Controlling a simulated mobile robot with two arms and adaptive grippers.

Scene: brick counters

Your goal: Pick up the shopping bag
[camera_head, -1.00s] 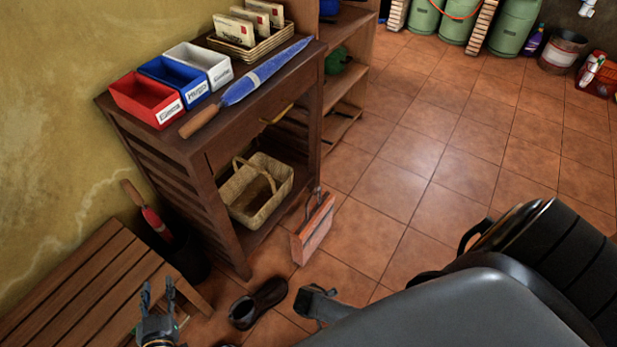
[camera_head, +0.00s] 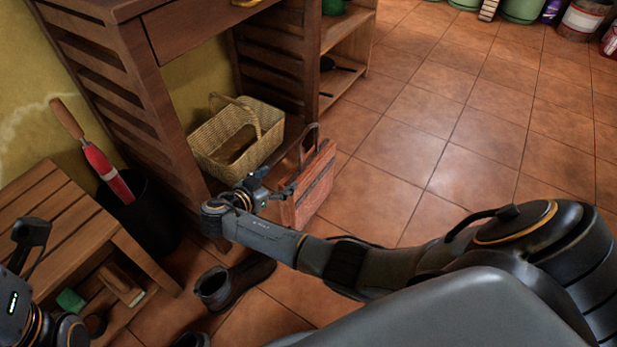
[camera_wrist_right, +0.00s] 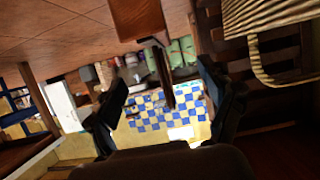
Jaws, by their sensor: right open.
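The shopping bag (camera_head: 317,180) is orange-brown with a dark handle. It stands upright on the tiled floor in front of the wooden shelf unit. My right gripper (camera_head: 272,187) is at its left side in the head view, fingers toward the bag. In the right wrist view the picture is upside down; the bag (camera_wrist_right: 140,18) hangs in from the top edge. Its dark handle (camera_wrist_right: 163,75) shows between the spread fingers of my right gripper (camera_wrist_right: 162,76), with gaps on both sides. The right gripper is open and holds nothing. Parts of my left arm show at the lower left, without its fingertips.
A wicker basket (camera_head: 238,150) sits on the low shelf just behind the bag. Dark shoes (camera_head: 235,283) lie below my right arm. A wooden bench (camera_head: 75,235) and a black bin (camera_head: 150,215) stand left. The floor (camera_head: 430,150) right of the bag is clear.

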